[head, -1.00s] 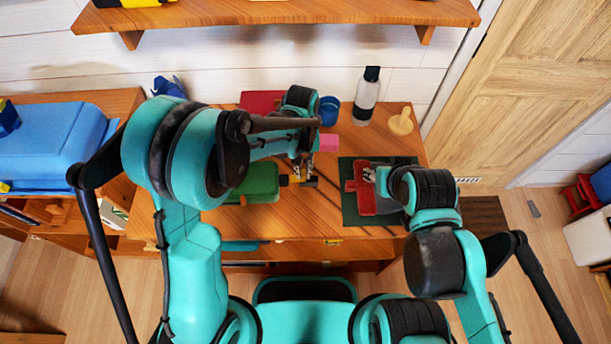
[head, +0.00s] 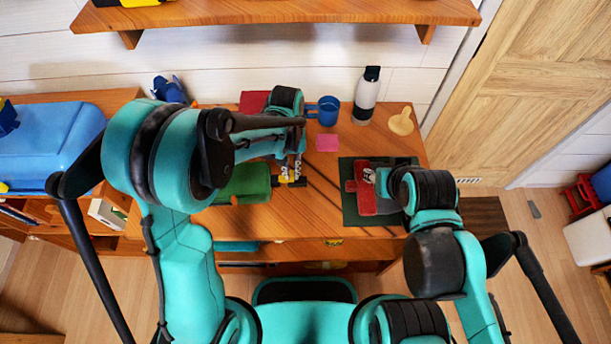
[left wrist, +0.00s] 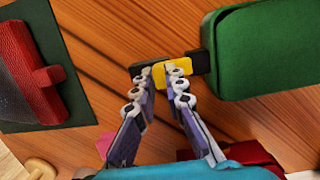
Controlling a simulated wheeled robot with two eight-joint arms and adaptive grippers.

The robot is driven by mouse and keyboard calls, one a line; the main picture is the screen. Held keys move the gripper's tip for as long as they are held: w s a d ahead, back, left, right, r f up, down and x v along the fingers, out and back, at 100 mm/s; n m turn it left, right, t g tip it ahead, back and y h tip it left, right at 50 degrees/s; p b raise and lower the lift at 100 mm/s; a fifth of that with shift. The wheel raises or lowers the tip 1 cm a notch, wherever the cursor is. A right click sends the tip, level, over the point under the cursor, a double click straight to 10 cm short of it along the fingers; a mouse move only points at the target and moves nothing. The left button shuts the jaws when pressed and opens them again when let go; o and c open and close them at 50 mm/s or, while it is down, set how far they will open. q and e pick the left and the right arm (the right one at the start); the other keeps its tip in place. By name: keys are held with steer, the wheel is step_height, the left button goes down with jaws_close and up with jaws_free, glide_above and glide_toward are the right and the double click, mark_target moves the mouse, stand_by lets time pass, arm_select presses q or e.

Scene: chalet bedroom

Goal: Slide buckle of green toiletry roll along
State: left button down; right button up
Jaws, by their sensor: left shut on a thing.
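The green toiletry roll (head: 245,184) lies on the wooden desk, partly hidden by my left arm in the head view. It also shows at the top right of the left wrist view (left wrist: 270,55). Its black and yellow buckle (left wrist: 197,62) sticks out from the roll's side. My left gripper (left wrist: 165,76) is shut on the buckle's yellow part, close to the desktop; in the head view the gripper (head: 291,174) is small and partly covered by its own arm. My right gripper (head: 378,178) is at the red object on the dark mat; its fingers are too small to read.
The red object (head: 362,190) lies on a dark green mat (head: 354,215). A pink block (head: 327,143), blue mug (head: 327,110), bottle (head: 366,97) and wooden piece (head: 401,122) stand behind. A red item (head: 253,101) lies at the back. Bare desk lies between roll and mat.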

mark_target(280, 179)
arm_select(q)
steer(key=shift+a, duration=1.3)
steer(key=shift+s+a, duration=0.1)
steer(key=shift+a, duration=0.5)
steer(key=c, duration=1.6)
jaws_free()
steer(key=shift+o, duration=0.2)
steer(key=shift+d, duration=0.1)
steer(key=r+p, duration=0.1)
steer(key=r, duration=0.1)
steer(key=r+p, duration=0.1)
steer(key=r, duration=0.1)
steer(key=w+r+p, duration=0.1)
steer(key=r+p, duration=0.1)
